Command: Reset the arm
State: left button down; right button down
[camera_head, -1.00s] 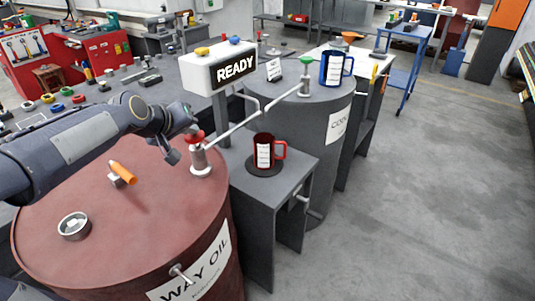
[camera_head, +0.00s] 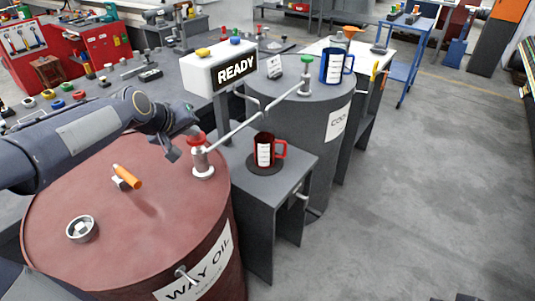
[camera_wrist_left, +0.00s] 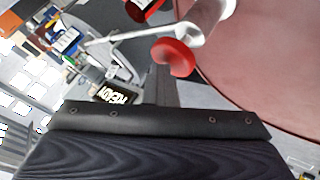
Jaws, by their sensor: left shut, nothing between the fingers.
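My left arm comes in from the left over the red-brown way oil barrel (camera_head: 60,205). Its gripper (camera_head: 173,152) is shut and empty, just left of the red-topped pump (camera_head: 203,163) on that barrel. The gap between gripper and pump is small, and I cannot tell if they touch. In the left wrist view, the red knob (camera_wrist_left: 174,57) and the pump's pale spout show beyond the dark gripper body. My right gripper cannot be made out.
A red mug (camera_head: 265,150) stands on the grey stand between the barrels. A blue mug (camera_head: 331,66) stands on the grey coolant barrel (camera_head: 325,101). The READY sign (camera_head: 236,70) rises behind the pump. An orange-handled valve (camera_head: 127,176) and a round cap (camera_head: 82,229) are on the red barrel.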

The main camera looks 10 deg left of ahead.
pick_arm(q)
jog(key=shift+s+d+f, duration=0.1)
jog(key=shift+s+f, duration=0.1)
jog(key=shift+f, duration=0.15)
jog(key=shift+r+p, duration=0.5)
jog(key=s+d+f+m+g+p, duration=0.1)
jog(key=s+d, duration=0.2)
jog(key=s, duration=0.6)
jog(key=s+d+f+m+g+h+p, duration=0.1)
jog(key=s+d, duration=0.3)
jog(key=s, duration=0.5)
jog(key=s+d+f+m+g+h, duration=0.1)
jog(key=s+d+f+m, duration=0.2)
jog(key=s, duration=0.6)
jog(key=shift+s+d+p, duration=0.25)
jog(key=shift+d+p, duration=0.15)
jog(key=shift+d, duration=0.35)
